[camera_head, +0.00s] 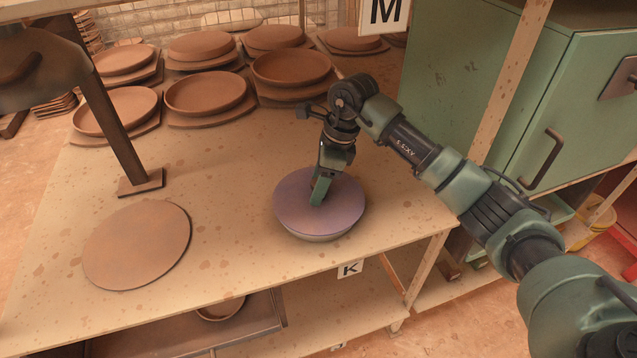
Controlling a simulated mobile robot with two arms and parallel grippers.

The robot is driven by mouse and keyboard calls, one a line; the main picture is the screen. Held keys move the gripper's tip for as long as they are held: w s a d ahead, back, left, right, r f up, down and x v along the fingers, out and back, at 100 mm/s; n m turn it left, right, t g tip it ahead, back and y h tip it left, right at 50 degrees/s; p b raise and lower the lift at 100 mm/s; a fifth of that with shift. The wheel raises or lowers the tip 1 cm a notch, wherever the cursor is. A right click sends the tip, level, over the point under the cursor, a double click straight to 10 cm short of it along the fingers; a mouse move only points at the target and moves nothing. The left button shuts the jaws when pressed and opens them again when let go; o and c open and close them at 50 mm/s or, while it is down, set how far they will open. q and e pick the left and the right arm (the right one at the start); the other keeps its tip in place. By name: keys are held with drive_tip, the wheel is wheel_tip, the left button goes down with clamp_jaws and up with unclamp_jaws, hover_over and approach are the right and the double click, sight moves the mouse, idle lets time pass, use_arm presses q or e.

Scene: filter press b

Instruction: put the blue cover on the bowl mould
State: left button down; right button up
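A round purplish-blue cover (290,203) lies over the bowl mould (318,238) near the table's front right edge. Only a pale strip of the mould shows below the cover's near rim; the rest of the mould is hidden. The cover looks about level. My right gripper (319,193) points down at the middle of the cover, with its fingertips at the cover's top surface. The fingers look close together, but I cannot tell whether they hold part of the cover. My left gripper is not in view.
A flat round brown board (138,245) lies on the table (235,160) to the left. A dark post (115,125) stands behind it on a foot plate. Several clay dishes (205,92) fill the table's back. A green cabinet (560,95) stands at the right.

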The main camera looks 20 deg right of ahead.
sight(333, 197)
drive_tip(key=shift+r, duration=0.3)
drive_tip(key=shift+r+p, duration=0.55)
drive_tip(key=shift+p, duration=0.2)
drive_tip(key=b+v, duration=0.2)
drive_tip(key=v, duration=0.9)
drive_tip(key=shift+d+r, duration=0.15)
drive_tip(key=shift+r, duration=0.1)
drive_tip(key=shift+s, duration=0.15)
